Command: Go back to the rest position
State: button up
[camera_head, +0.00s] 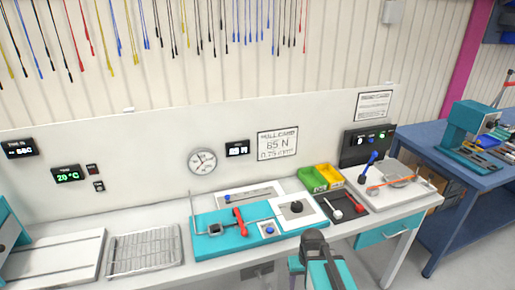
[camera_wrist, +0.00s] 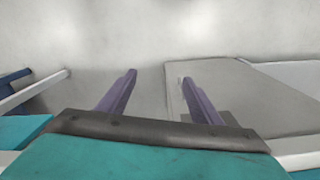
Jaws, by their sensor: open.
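My gripper (camera_wrist: 158,80) shows in the wrist view with its two purple fingers spread apart and nothing between them. Past the fingers are a pale, blurred surface and a grey flat panel (camera_wrist: 225,85) on the right. In the head view, part of my teal and dark grey arm (camera_head: 322,262) rises from the bottom edge, in front of the bench. My fingertips cannot be made out in that view.
The white bench carries a teal fixture (camera_head: 207,246) with a red-handled clamp (camera_head: 239,220), a wire rack (camera_head: 145,250), green and yellow bins (camera_head: 312,179), a dark tray (camera_head: 335,215) and a grey plate with a blue-handled lever (camera_head: 371,160). A blue table (camera_head: 462,179) stands right; floor shows between.

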jog(key=s+f+g+b, duration=0.5)
jog(key=s+f+b, duration=0.6)
jog(key=s+f, duration=1.6)
notch_tip(320, 180, down, 4)
jog(key=shift+r+m+g+b, duration=0.1)
jog(key=shift+m+g+b, duration=0.2)
jog(key=shift+m+g, duration=0.1)
